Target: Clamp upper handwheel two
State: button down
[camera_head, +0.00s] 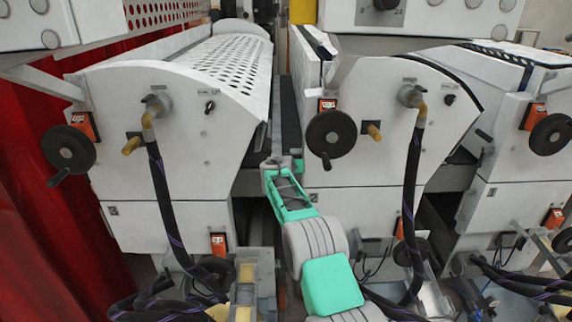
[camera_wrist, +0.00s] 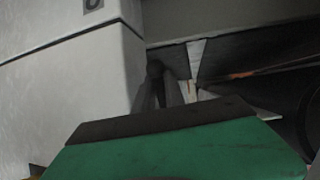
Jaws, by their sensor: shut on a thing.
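Several dark upper handwheels show in the head view: one at the left (camera_head: 68,150), one on the middle machine (camera_head: 331,133) and one at the right (camera_head: 550,134). I take the middle one as upper handwheel two; its crank knob points down. My green and grey gripper (camera_head: 280,164) is in the gap just left of the middle machine, below and left of that wheel and apart from it in the picture. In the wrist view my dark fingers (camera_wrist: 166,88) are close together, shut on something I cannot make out. No handwheel shows clearly there.
White machine housings stand left (camera_head: 150,190) and middle (camera_head: 350,215), with a narrow gap between them. Black hoses (camera_head: 166,200) hang from their fronts. A yellow-brown knob (camera_head: 373,131) sits right of the middle wheel. A red curtain (camera_head: 45,240) is at the far left.

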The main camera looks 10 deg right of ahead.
jog(key=shift+f, duration=0.1)
jog(key=c, duration=1.4)
grip_release()
jog(key=shift+c, duration=0.2)
jog(key=b+v, duration=0.2)
jog(key=v, duration=0.6)
jog(key=shift+b, duration=0.35)
jog(key=shift+w, duration=0.1)
jog(key=shift+c, duration=0.2)
